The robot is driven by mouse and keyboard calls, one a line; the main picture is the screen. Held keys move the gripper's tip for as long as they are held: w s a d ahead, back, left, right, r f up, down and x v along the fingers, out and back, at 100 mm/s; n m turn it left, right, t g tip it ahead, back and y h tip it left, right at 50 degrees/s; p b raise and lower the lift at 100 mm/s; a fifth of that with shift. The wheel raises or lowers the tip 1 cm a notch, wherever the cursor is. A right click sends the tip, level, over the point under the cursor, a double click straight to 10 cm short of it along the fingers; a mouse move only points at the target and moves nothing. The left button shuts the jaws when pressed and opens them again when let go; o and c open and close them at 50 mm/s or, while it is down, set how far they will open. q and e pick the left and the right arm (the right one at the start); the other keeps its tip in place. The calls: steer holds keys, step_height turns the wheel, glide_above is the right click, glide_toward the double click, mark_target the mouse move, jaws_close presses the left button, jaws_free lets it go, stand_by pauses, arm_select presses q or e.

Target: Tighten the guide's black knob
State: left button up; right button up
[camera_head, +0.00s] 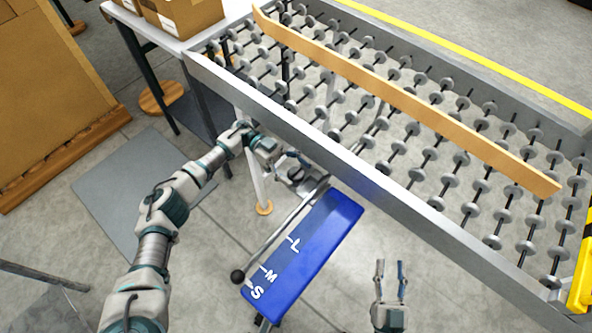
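A blue plate (318,236) marked S, M and L stands beside the conveyor, with a metal rod (290,222) along its left edge. A black ball knob (237,276) sits at the rod's lower end, near the S mark. My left gripper (297,172) is at the rod's upper end, close to the conveyor's side. Its fingers are small and overlap grey parts there, so I cannot tell whether it is closed or holding anything. My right gripper (391,268) is right of the blue plate, fingers apart, empty, pointing up the picture.
The roller conveyor (345,155) with its metal side rail fills the upper right. A long tan guide bar (400,98) lies across its rollers. Boxes (185,12) stand on a table at upper left. A large brown panel (50,100) is at left.

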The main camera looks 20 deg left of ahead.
arm_select(q)
steer(key=v, duration=0.7)
steer(key=shift+w+a, duration=0.15)
steer(key=shift+a, duration=0.2)
steer(key=shift+f, duration=0.15)
stand_by(0.4)
